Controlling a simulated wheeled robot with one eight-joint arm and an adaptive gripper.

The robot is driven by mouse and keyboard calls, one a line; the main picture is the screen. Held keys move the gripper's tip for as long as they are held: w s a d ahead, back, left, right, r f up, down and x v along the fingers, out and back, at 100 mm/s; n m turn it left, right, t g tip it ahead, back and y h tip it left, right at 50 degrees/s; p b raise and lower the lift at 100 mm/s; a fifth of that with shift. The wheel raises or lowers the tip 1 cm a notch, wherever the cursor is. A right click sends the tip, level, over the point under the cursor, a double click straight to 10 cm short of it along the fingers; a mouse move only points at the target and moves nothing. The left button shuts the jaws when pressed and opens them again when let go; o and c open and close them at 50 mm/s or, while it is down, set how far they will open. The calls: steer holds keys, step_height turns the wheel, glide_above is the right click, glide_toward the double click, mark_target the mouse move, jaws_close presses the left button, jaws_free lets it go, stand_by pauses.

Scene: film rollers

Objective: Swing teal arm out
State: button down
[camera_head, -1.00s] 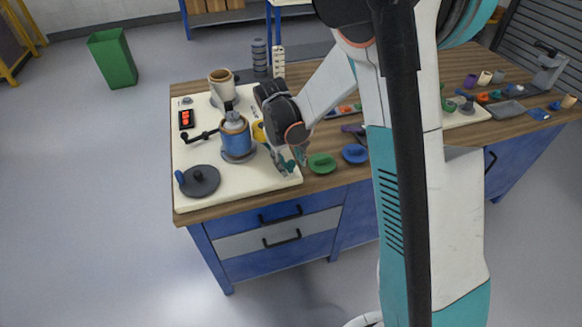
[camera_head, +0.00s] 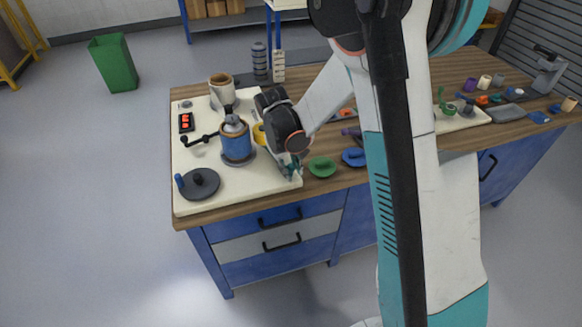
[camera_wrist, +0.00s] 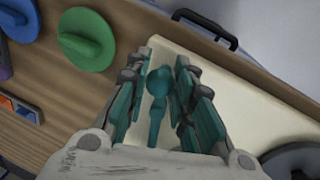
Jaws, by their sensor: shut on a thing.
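The teal arm (camera_wrist: 157,100) is a slim lever with a rounded knob, at the front right edge of the cream board (camera_head: 235,192). In the wrist view it stands between the teal-padded fingers of my gripper (camera_wrist: 158,70). My gripper is shut on it, though a narrow gap seems to show beside the lever from this angle. In the head view my gripper (camera_head: 290,168) points down at the board's right edge, and its fingers largely hide the lever. The lever's pivot is not clear in either view.
A blue roller (camera_head: 236,145) stands on the board left of my gripper, with a dark disc (camera_head: 199,184) in front of it and a cream roller (camera_head: 221,92) behind. Green (camera_head: 322,167) and blue (camera_head: 354,157) knobbed discs lie on the wood just right of the board.

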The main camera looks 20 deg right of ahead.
steer(key=a+m, duration=0.1)
steer(key=m, duration=0.2)
steer(key=shift+s+a+m+g, duration=0.1)
steer(key=shift+a+m+g, duration=0.2)
steer(key=shift+a+g, duration=0.1)
steer(key=shift+a+m, duration=0.4)
steer(key=shift+m, duration=0.4)
steer(key=shift+a+m, duration=0.4)
steer(key=shift+m, duration=0.4)
steer(key=shift+g, duration=0.3)
steer(key=c, duration=1.3)
jaws_free()
steer(key=shift+w, duration=0.2)
steer(key=shift+c, duration=0.2)
steer(key=s+v, duration=0.1)
steer(key=v, duration=1.1)
steer(key=shift+w, duration=0.45)
